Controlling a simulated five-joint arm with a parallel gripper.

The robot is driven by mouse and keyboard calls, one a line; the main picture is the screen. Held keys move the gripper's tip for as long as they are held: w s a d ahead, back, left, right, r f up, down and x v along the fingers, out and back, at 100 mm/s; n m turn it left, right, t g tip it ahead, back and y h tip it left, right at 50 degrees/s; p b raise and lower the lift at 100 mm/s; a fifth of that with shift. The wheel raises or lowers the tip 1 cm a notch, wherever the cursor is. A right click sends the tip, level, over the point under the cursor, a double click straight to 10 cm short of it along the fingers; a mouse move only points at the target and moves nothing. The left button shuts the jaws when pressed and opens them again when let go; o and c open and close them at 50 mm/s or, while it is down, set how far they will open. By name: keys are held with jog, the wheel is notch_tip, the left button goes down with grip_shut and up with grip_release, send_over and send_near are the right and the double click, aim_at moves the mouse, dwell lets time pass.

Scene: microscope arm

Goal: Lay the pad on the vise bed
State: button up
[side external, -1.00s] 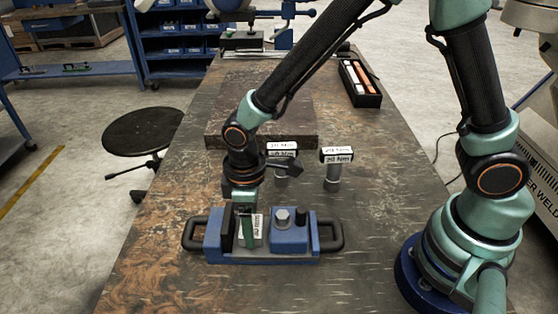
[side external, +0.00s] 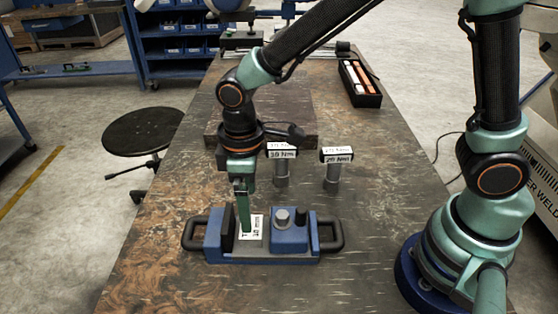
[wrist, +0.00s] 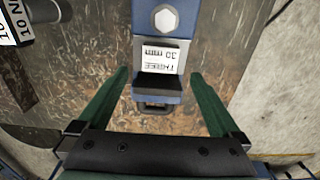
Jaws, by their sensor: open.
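The blue vise (side external: 263,250) stands on the bench with a loop handle at each end. It also shows in the wrist view (wrist: 160,42). The pad (side external: 254,228), with a white label reading 30 mm, lies in the gap between the vise jaws, label up. In the wrist view the pad (wrist: 160,62) sits between the bolt-topped block and the dark jaw. My gripper (side external: 244,226) is above the vise, fingers pointing down. In the wrist view my gripper (wrist: 160,75) is open, one finger each side of the vise, with nothing between them held.
Two labelled posts, 10 Nm (side external: 281,165) and 20 Nm (side external: 334,168), stand behind the vise. A dark flat plate (side external: 250,110) lies farther back. A black box (side external: 360,84) with coloured bars is at the back right. The bench front is clear.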

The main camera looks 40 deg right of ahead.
notch_tip(320, 180, up, 6)
jog(key=s+d+r+m+t, duration=0.2)
jog(key=d+r+m, duration=0.2)
jog(key=d, duration=0.6)
jog(key=s+d+r+m+t, duration=0.1)
jog(key=d+r+m+t, duration=0.2)
jog(key=d, duration=0.6)
jog(key=shift+s+d+r+m+t, duration=0.35)
jog(key=shift+r+m, duration=0.3)
jog(key=shift+m, duration=0.35)
